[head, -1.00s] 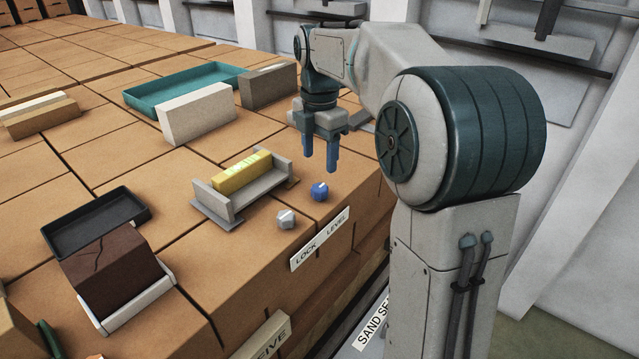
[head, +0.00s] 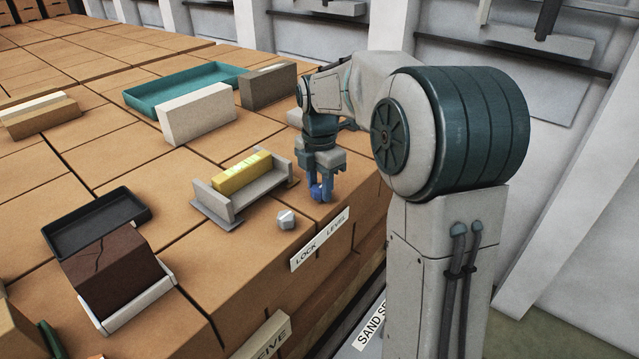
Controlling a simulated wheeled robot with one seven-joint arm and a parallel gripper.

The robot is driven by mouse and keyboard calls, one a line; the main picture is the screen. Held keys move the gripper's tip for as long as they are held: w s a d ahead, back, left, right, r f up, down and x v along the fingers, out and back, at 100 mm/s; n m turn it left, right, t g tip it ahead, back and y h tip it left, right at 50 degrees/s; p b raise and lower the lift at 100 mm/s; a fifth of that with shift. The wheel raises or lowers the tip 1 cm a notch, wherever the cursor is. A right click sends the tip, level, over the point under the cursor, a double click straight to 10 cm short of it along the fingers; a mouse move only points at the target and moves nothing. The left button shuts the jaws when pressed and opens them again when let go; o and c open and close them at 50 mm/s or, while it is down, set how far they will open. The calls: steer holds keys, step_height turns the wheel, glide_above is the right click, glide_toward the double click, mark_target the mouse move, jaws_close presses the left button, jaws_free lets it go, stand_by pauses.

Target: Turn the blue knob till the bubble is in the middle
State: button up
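The blue knob (head: 316,192) is on the brick top above the LEVEL label. It is partly hidden by the blue fingers of my gripper (head: 320,188). The gripper points down with its fingers at the knob; I cannot tell whether they are closed on it or only around it. The yellow level vial (head: 241,171) lies in a grey cradle (head: 262,192) left of the knob. Pale glints show on the vial, but the bubble's place is too small to tell.
A grey-white faceted knob (head: 286,219) sits close by at the left, above the LOCK label (head: 305,258). A pale block (head: 197,114), a brown-grey block (head: 268,85) and a teal tray (head: 140,102) stand behind. A black tray (head: 62,238) is at the left.

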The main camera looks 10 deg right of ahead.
steer(key=shift+m, duration=0.4)
steer(key=m, duration=0.5)
steer(key=shift+m+p, duration=0.3)
steer(key=m, duration=1.1)
steer(key=shift+m, duration=0.3)
steer(key=m, duration=0.4)
steer(key=shift+r+m, duration=0.1)
steer(key=shift+m, duration=0.3)
steer(key=o, duration=1)
